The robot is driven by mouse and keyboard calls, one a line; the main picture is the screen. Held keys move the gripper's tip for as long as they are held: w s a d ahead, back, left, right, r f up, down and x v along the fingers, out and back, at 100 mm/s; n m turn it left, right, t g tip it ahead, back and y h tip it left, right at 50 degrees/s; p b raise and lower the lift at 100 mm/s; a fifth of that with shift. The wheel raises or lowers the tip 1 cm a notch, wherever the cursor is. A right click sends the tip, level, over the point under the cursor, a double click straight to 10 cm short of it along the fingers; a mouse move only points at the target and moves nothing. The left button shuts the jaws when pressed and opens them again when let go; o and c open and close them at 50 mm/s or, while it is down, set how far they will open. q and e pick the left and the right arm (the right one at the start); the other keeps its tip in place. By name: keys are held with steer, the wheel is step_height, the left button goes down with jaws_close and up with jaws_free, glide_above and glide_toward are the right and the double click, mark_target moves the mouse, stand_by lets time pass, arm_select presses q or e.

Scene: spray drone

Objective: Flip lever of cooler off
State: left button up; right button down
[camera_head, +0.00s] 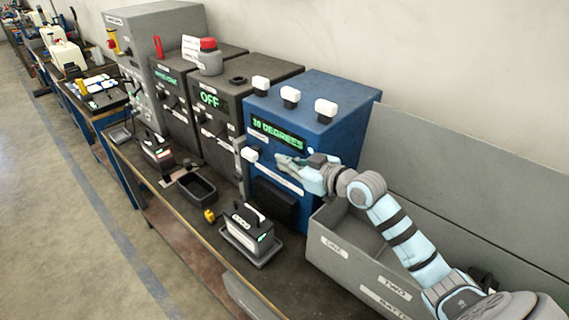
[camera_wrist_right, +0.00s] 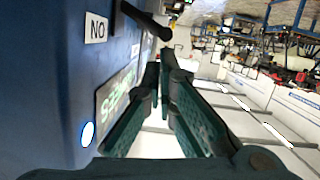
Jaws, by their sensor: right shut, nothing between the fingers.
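The blue cooler box (camera_head: 335,135) stands at the right end of the row of machines, its green display reading "30 DEGREES". My right gripper (camera_head: 281,161) is in front of its face, just below the display. In the wrist view the blue face (camera_wrist_right: 50,85) fills the left side, with a label that reads "NO" in this turned view. A black lever (camera_wrist_right: 147,20) with a round knob sticks out beside the label. My right gripper's fingers (camera_wrist_right: 167,58) are shut and empty, their tips close to the knob. Contact cannot be told. My left gripper is not in view.
A grey bin (camera_head: 340,252) labelled "ONE" and "TWO" is right of the cooler, below my right arm. A black battery-like unit (camera_head: 247,228) and an empty black tray (camera_head: 196,187) lie on the bench in front. A dark machine (camera_head: 222,125) showing "OFF" stands to the left.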

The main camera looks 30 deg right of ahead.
steer(key=shift+a+f, duration=0.1)
steer(key=shift+a, duration=0.05)
stand_by(0.4)
steer(key=shift+s+a+f+n+h+b, duration=0.15)
steer(key=shift+a+f+n+h+b, duration=0.25)
steer(key=shift+n, duration=0.5)
steer(key=shift+s+a+f+n+t+h+b, duration=0.15)
steer(key=shift+a+f+n+t+h+b, duration=0.15)
steer(key=shift+f+n+b, duration=0.35)
steer(key=shift+s+a+f+n+t+h+b, duration=0.15)
steer(key=shift+a+f+n, duration=0.25)
steer(key=shift+n, duration=0.45)
steer(key=shift+f+n, duration=0.15)
steer(key=shift+n, duration=0.15)
stand_by(0.7)
